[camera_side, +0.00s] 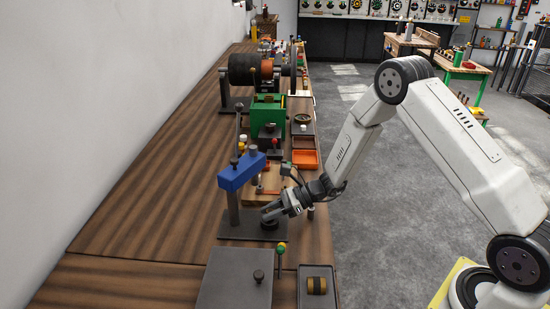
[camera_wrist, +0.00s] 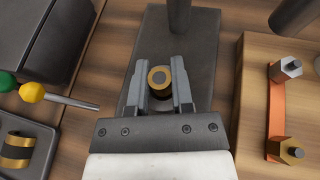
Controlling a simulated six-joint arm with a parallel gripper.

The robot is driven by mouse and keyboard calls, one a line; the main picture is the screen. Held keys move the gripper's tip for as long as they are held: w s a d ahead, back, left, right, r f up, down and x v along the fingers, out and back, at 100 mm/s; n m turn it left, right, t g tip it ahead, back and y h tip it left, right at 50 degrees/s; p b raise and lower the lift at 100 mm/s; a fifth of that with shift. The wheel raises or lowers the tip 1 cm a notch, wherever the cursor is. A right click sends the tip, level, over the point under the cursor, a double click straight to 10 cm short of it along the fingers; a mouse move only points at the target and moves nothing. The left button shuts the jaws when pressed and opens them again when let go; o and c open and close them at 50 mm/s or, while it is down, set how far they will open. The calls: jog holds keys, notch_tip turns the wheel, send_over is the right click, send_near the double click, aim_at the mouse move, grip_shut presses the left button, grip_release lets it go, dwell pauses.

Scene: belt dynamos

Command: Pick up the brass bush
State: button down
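A brass-coloured ring with a dark centre, which looks like the brass bush (camera_wrist: 152,76), sits over the dark base plate of the blue-headed press. My gripper (camera_wrist: 159,82) is open around it, with one finger on each side and narrow gaps visible between. In the side view my gripper (camera_side: 269,213) is low over the press base (camera_side: 236,229), beside the post. The bush itself is hard to make out there. A dark round piece (camera_side: 269,225) shows just under the fingertips.
The blue press head (camera_side: 241,171) and its post stand close by. A tray (camera_side: 328,300) holds a banded brass-and-black cylinder (camera_side: 316,285). A grey box (camera_side: 235,281) and a lever with green and yellow knobs (camera_wrist: 31,92) are near. A wooden block (camera_wrist: 250,120) lies at right.

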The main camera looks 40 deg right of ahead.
jog(key=shift+r, duration=0.1)
dwell(0.3)
jog(key=shift+r, duration=0.65)
jog(key=s+d+r, duration=0.1)
jog(key=s+r, duration=1)
jog(key=s, duration=0.3)
jog(key=shift+d+r, duration=0.15)
jog(key=shift+r, duration=0.15)
jog(key=shift+w, duration=0.1)
